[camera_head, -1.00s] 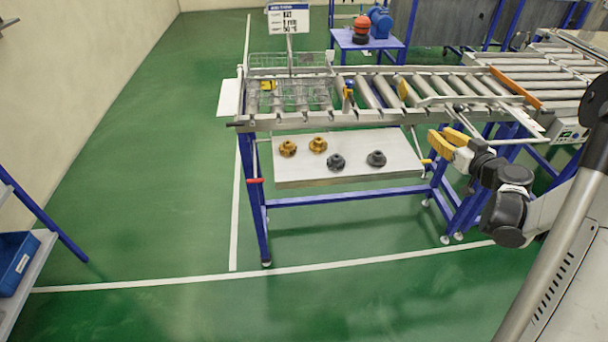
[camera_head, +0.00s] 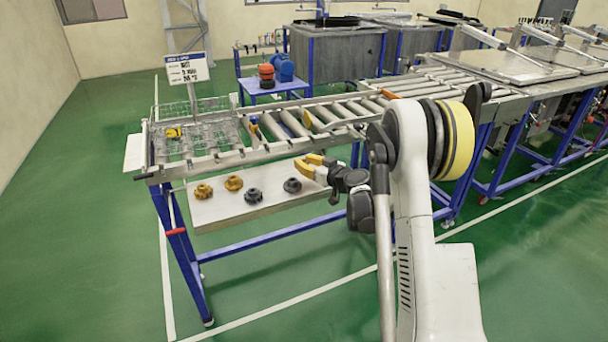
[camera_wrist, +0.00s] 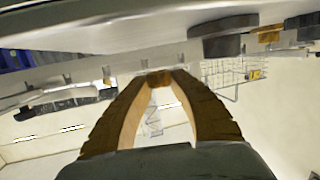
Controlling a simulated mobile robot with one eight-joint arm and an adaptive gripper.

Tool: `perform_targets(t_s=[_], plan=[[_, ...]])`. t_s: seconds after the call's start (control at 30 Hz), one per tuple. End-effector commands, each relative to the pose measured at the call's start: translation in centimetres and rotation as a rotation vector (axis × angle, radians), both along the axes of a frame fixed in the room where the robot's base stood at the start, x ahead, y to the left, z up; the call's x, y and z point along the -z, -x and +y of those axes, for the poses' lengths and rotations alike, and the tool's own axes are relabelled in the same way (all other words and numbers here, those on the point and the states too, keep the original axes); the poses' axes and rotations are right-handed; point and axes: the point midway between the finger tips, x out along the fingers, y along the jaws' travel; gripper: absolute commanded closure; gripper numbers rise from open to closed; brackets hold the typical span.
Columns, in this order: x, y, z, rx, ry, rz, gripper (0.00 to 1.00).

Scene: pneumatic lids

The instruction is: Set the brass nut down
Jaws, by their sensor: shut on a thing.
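My gripper (camera_head: 305,164) is in the head view, just right of the shelf parts, with its yellow fingers pointing left. In the wrist view the fingertips (camera_wrist: 162,76) close on a small brass-brown piece (camera_wrist: 160,80), which looks like the brass nut. Its far side is hidden, and it cannot be made out in the head view. On the pale lower shelf (camera_head: 228,212) stand two brass-coloured flanged parts (camera_head: 203,191) and (camera_head: 233,183), and two dark grey ones (camera_head: 253,196) and (camera_head: 292,185). My gripper appears above the shelf's right end; the exact gap cannot be told.
A roller conveyor (camera_head: 290,122) runs above the shelf on a blue frame. A wire basket (camera_head: 205,128) with a yellow piece (camera_head: 174,133) is at its left end. A sign (camera_head: 187,68) stands behind. The green floor (camera_head: 95,240) at left is clear.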

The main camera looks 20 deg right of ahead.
Motion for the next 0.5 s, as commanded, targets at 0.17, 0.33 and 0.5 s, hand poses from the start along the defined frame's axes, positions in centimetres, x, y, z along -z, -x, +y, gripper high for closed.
perform_targets(t_s=[0.17,0.33,0.5], plan=[[3.0,0.0,0.0,0.0,0.0,0.0,1.0],[3.6,0.1,0.0,0.0,0.0,0.0,1.0],[3.6,0.1,0.0,0.0,0.0,0.0,1.0]])
